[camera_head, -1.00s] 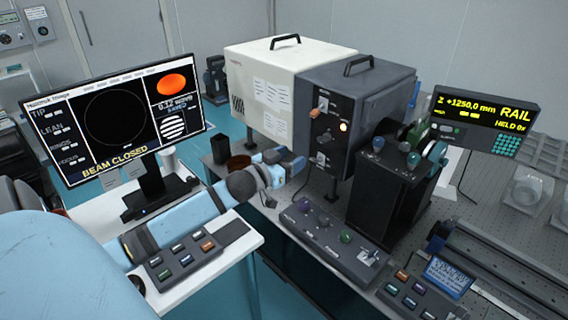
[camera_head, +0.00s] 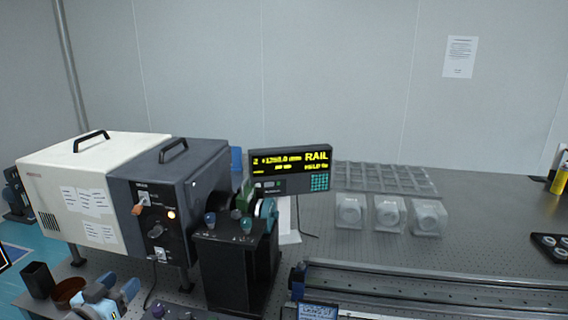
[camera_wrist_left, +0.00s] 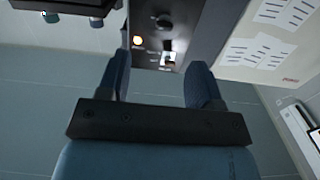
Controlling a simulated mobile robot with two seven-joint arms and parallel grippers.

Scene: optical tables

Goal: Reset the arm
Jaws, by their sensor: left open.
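My left gripper (camera_head: 122,291) shows at the bottom left of the head view, in front of the white and dark grey instrument box. In the left wrist view its two blue fingers (camera_wrist_left: 158,88) stand apart with nothing between them. Beyond the fingers is the dark control panel (camera_wrist_left: 166,40) with an orange lamp and a lit switch. The same panel shows in the head view (camera_head: 155,215), with an orange-tipped lever and a glowing lamp. My right gripper is in neither view.
A black block with knobs (camera_head: 232,265) stands right of the box, before the RAIL display (camera_head: 291,171). Clear cases with round parts (camera_head: 389,212) sit on the perforated table. A long rail (camera_head: 410,285) crosses the front. A dark cup (camera_head: 38,280) is at left.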

